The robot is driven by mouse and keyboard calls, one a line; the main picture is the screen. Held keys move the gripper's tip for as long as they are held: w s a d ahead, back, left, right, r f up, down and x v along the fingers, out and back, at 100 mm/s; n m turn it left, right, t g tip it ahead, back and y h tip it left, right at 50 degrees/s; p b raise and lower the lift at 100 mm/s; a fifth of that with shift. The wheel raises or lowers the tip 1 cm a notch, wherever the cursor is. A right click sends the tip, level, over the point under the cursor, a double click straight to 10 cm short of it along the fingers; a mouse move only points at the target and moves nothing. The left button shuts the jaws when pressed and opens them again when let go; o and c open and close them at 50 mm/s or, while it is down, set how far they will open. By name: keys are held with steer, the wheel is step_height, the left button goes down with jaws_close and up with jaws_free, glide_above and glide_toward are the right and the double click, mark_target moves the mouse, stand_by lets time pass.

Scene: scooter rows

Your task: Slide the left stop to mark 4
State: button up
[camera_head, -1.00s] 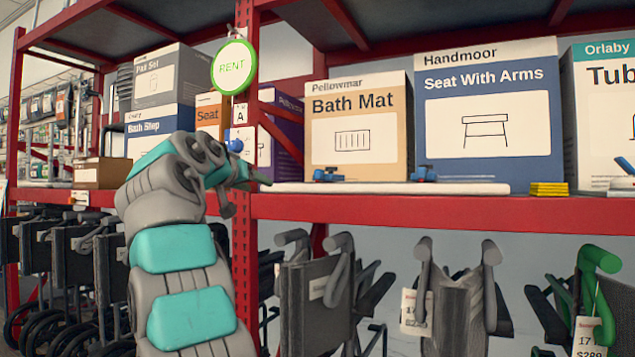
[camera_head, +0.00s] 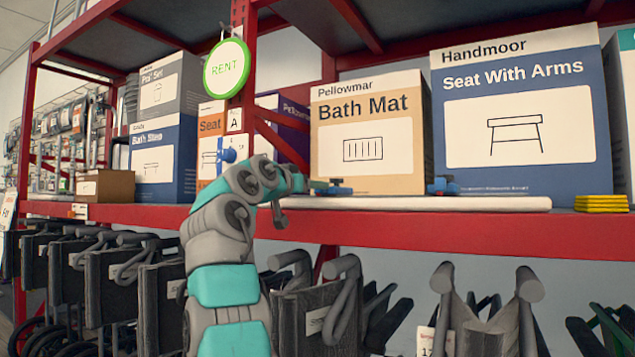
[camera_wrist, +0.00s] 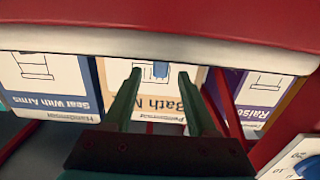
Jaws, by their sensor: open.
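A long white board (camera_head: 490,203) lies along the front of the red shelf and carries two small blue stops. The left stop (camera_head: 335,188) is near the board's left part, in front of the Bath Mat box. The right stop (camera_head: 443,187) sits further right. My gripper (camera_head: 316,186) is at the board's left end, just left of the left stop. In the wrist view, which is upside down, my gripper (camera_wrist: 159,75) is open, with its two green fingers apart. The blue left stop (camera_wrist: 160,69) shows between the fingertips; contact cannot be told. No mark numbers are readable.
The Bath Mat box (camera_head: 371,135) and the Seat With Arms box (camera_head: 520,115) stand behind the board. A yellow stack (camera_head: 601,203) lies right of it. A red post (camera_head: 243,60) with a round RENT sign (camera_head: 227,68) stands left.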

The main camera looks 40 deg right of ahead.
mark_target(332, 189)
steer(key=shift+p+x, duration=0.45)
steer(key=shift+x, duration=0.55)
steer(key=shift+w+d, duration=0.2)
steer(key=shift+d, duration=0.1)
steer(key=shift+c, duration=0.3)
jaws_close()
